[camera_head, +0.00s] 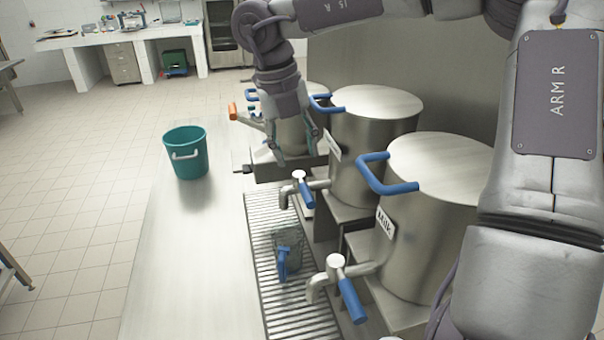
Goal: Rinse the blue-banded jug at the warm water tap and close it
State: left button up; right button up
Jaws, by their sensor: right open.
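A clear jug (289,240) with a blue handle stands on the drain grate, between two blue-handled taps; I cannot make out a band on it. My right gripper (294,158) is open, pointing down in front of the farther metal containers, well behind the jug. No object shows held in it. An orange-handled tap part (234,111) sticks out just left of the right gripper; its spout is hard to make out and no label for warm water can be read. My left gripper is not in view.
Metal urns stand along the right, the nearest labelled Milk (440,230). Blue-handled taps (338,275) and (299,186) jut over the grate (262,262). A teal bucket (187,158) stands on the left of the steel counter (190,270), otherwise clear there.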

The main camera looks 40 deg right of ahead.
aim_at(305, 188)
jog(key=f, duration=0.2)
jog(key=d+f+p, duration=0.1)
jog(key=f, duration=0.2)
jog(key=f+p, duration=0.1)
jog(key=f, duration=0.2)
jog(key=shift+s+d+f, duration=0.2)
jog(key=shift+s+d, duration=0.05)
jog(key=shift+s, duration=0.05)
grip_shut()
